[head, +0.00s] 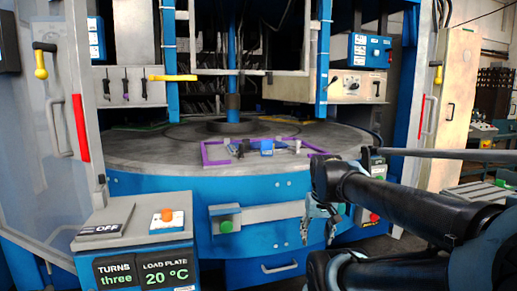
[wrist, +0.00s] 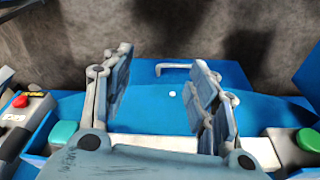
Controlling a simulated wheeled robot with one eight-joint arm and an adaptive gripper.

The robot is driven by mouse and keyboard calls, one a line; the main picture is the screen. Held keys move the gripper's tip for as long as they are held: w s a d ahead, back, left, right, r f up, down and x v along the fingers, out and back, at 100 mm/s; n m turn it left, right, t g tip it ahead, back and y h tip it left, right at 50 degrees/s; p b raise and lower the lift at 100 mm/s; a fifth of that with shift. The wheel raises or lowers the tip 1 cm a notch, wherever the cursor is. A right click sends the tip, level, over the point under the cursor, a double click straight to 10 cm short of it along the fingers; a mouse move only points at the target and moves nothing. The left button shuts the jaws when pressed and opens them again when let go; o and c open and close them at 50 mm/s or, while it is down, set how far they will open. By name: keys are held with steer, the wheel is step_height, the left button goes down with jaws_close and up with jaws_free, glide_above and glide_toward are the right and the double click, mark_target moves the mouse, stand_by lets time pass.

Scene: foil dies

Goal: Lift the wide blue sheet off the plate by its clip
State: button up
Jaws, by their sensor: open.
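The round grey plate (head: 150,153) fills the middle of the head view. On it, inside a purple marked outline (head: 212,162), lies a small blue piece (head: 267,148) with small grey and dark parts beside it. They are too small to tell whether the blue piece is the wide sheet or which part is its clip. My gripper (head: 318,222) hangs in front of the plate's near edge, to the right of and nearer than the blue piece. In the wrist view my gripper (wrist: 165,88) is open, with nothing between its fingers. The sheet is not recognisable there.
A control box (head: 140,235) at front left reads OFF, TURNS three and LOAD PLATE 20 °C. A grey bar with a green button (head: 226,226) crosses the blue front below the plate. Blue posts (head: 323,60) and side doors flank the plate. The plate's left part is bare.

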steer(key=w+a+r+n+t, duration=0.1)
steer(key=w+a+r, duration=0.3)
steer(key=w+r, duration=0.6)
steer(key=w+a+r, duration=0.4)
steer(key=w+r, duration=0.3)
steer(key=r, duration=0.5)
step_height(320, 180, up, 16)
steer(key=n+y, duration=0.1)
steer(key=n, duration=0.1)
glide_above(246, 141)
steer(key=s, duration=0.4)
steer(key=shift+t, duration=0.4)
steer(key=x, duration=1.1)
steer(key=shift+s+d+f, duration=0.15)
steer(key=shift+d+f, duration=0.05)
steer(key=shift+f, duration=0.05)
steer(key=shift+d+x, duration=0.2)
steer(key=shift+x, duration=1.1)
steer(key=shift+d+x, duration=0.2)
steer(key=shift+x, duration=1.15)
steer(key=shift+c, duration=0.5)
jaws_close()
